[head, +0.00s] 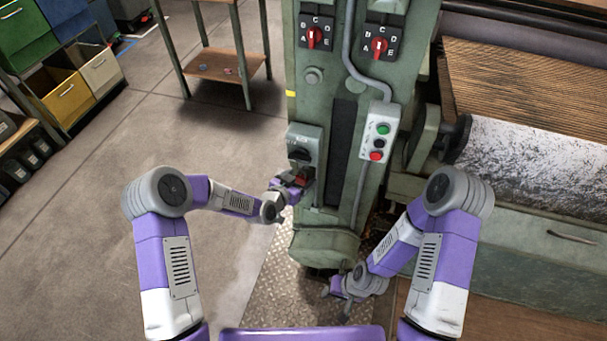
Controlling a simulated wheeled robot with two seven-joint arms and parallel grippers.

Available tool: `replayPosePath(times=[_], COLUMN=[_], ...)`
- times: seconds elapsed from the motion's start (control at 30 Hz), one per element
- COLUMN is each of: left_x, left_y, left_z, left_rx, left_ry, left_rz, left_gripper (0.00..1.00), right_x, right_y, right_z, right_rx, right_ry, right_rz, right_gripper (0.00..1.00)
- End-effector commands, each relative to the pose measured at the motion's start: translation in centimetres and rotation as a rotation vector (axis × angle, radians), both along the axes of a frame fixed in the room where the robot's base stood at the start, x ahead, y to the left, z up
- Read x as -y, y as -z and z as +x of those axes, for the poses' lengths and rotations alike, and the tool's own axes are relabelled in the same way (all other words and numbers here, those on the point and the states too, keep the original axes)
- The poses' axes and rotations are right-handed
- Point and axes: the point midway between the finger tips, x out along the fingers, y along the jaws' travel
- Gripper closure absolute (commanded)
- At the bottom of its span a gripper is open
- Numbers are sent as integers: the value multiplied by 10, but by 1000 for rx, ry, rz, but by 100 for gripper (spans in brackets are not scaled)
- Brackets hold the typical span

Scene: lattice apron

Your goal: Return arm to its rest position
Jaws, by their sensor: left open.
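My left gripper (300,178) is open beside the lower left of the green machine column (336,240). It is just below a grey switch box (304,140) with a dark knob; I cannot tell whether it touches the box or the column. My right gripper (334,303) hangs low in front of the column's foot, its fingers apart and nothing seen between them. Both my arms are bent at the elbow and reach inward.
Two rotary switches with red knobs (313,38) (380,45) sit high on the column. A button box (380,135) is on its right side. A roller machine (540,165) stands right. A small table (215,65) and bins (65,95) are left; the floor between is clear.

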Motion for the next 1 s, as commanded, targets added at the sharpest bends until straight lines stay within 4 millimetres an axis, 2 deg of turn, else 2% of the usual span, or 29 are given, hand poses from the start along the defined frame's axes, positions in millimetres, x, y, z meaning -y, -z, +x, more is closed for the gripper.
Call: replayPosePath(times=[0.2, 0.43, 0.57, 0.63, 0.67, 0.77, 0.9, 1.0], left_x=[-17, -21, -22, -26, -29, -43, -66, -80], left_y=[-13, -16, -12, 0, 8, 42, 86, 102], left_z=[-24, -32, -35, -47, -55, -97, -180, -237], left_rx=[0, 1, -19, -87, -132, -351, -721, -949], left_ry=[-2, -1, -5, -19, -28, -86, -216, -321], left_rz=[1, 0, -2, -9, -14, -37, -71, -89], left_gripper=[21, 21, 21, 21, 21, 21, 21, 21], right_x=[0, 0, 0, 0, 0, 0, 0, 0], right_y=[-9, -10, -10, -13, -14, -21, -30, -35], right_z=[0, 0, 0, 0, 0, 0, 0, 0], right_rx=[0, 0, 0, 0, 0, 0, 0, 0], right_ry=[0, 0, 0, 0, 0, 0, 0, 0], right_rz=[0, 0, 0, 0, 0, 0, 0, 0], right_gripper=[61, 61, 61, 61, 61, 61, 61, 61])
